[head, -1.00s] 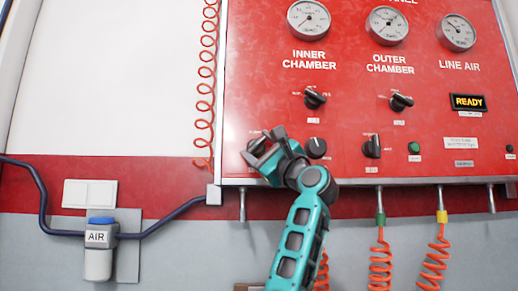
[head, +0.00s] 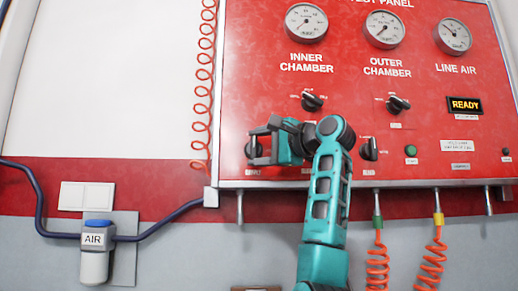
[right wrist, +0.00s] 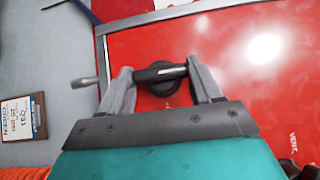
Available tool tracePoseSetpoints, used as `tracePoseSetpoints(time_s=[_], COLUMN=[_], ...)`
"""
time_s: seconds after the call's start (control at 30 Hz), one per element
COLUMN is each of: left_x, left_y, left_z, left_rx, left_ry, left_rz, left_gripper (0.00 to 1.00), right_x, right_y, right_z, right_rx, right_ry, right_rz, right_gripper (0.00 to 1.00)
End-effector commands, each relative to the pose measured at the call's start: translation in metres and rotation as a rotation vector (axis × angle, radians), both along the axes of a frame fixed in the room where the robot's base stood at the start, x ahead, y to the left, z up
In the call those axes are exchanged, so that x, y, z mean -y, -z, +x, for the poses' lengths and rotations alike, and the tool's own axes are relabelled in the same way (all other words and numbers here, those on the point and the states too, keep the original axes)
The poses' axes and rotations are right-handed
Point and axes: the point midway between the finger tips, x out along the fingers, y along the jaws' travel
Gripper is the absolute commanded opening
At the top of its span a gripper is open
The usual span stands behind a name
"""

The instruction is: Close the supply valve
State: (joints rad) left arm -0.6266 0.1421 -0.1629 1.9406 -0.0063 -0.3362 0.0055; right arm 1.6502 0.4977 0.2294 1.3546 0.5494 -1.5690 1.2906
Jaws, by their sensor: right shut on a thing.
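The supply valve is a round black knob (head: 250,149) with a bar handle at the lower left of the red test panel. In the head view its label below reads as supply, and my gripper partly covers it. My right gripper (head: 260,146) is at the knob, its fingers closed on the handle. In the right wrist view the knob (right wrist: 160,84) sits between the two grey fingers of the gripper (right wrist: 162,80), with the handle bar and its white line running across from finger to finger. My left gripper is not in view.
The panel (head: 240,100) carries other black knobs (head: 313,102), gauges (head: 306,23), a green button (head: 411,151) and a lit READY display (head: 464,105). Orange coiled hoses (head: 378,262) hang below it. An AIR filter unit (head: 96,250) is on the wall at left.

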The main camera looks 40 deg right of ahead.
Motion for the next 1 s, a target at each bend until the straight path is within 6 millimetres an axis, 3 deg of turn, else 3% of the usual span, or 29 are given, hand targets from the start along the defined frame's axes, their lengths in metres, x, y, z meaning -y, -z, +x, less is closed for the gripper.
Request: tracePoseSetpoints(time_s=[0.63, 0.67, 0.9, 1.0], left_x=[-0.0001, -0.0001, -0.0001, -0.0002], left_y=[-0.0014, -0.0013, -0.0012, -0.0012], left_z=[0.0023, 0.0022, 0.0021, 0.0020], left_rx=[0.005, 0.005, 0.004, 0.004], left_ry=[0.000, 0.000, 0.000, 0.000], left_rz=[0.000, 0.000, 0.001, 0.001], left_gripper=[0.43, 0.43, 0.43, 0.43], right_x=[0.0000, 0.0000, -0.0002, -0.0002], right_y=[0.0000, 0.0000, -0.0003, -0.0004], right_z=[0.0005, 0.0004, 0.0004, 0.0003], right_rx=[-0.032, -0.032, -0.030, -0.030], right_ry=[0.001, 0.001, 0.000, 0.000], right_rz=[-0.037, -0.037, -0.036, -0.036], right_gripper=[0.33, 0.67, 0.89, 0.89])
